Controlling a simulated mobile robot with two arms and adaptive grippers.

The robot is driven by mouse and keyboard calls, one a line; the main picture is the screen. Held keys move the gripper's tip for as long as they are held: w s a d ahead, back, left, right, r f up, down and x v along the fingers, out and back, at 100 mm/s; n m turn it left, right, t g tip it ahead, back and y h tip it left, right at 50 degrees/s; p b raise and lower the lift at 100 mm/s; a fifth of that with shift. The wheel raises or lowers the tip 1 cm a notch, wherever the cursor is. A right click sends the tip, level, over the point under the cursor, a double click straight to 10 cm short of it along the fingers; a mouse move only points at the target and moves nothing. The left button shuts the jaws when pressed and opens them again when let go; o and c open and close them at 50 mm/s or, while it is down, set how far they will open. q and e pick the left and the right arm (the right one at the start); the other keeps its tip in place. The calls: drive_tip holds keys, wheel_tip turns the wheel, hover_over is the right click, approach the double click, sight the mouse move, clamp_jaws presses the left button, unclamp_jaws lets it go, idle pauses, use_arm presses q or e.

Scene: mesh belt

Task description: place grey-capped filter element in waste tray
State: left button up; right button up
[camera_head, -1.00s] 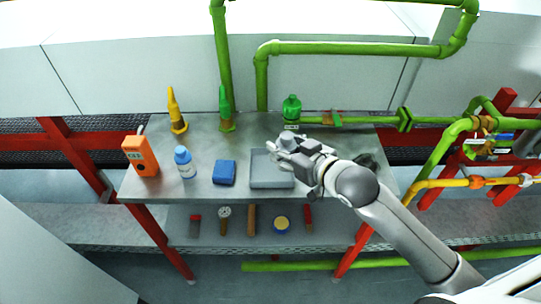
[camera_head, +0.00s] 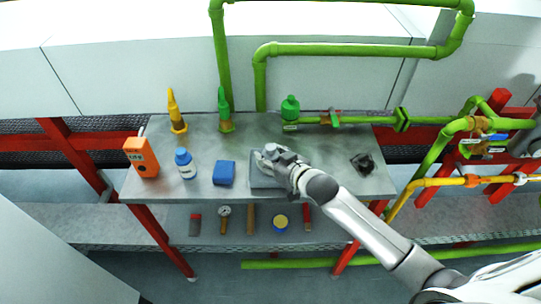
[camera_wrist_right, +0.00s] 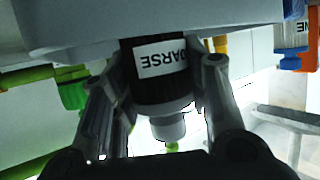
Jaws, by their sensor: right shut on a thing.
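The filter element (camera_wrist_right: 160,75) is a dark cylinder with a white label, upside down in the right wrist view, and a grey cap (camera_wrist_right: 168,125). My right gripper (camera_head: 272,157) is shut on it; its fingers flank the cylinder in the right wrist view (camera_wrist_right: 158,100). In the head view the gripper is over the grey square waste tray (camera_head: 256,181), and the arm hides the tray's right part. A pale grey slab, likely the tray's wall (camera_wrist_right: 80,30), hides the element's lower end. I cannot tell whether the element touches the tray floor. My left gripper is not in view.
Left of the tray stand a blue box (camera_head: 224,173), a bottle (camera_head: 186,163) and an orange device (camera_head: 141,156). A dark part (camera_head: 363,163) lies right, with clear bench between.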

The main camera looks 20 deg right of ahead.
drive_tip(key=shift+f, duration=0.1)
drive_tip(key=o, duration=1.1)
drive_tip(key=shift+s, duration=0.1)
drive_tip(key=b+v, duration=0.1)
drive_tip(key=v, duration=1.1)
drive_tip(key=shift+a, duration=0.1)
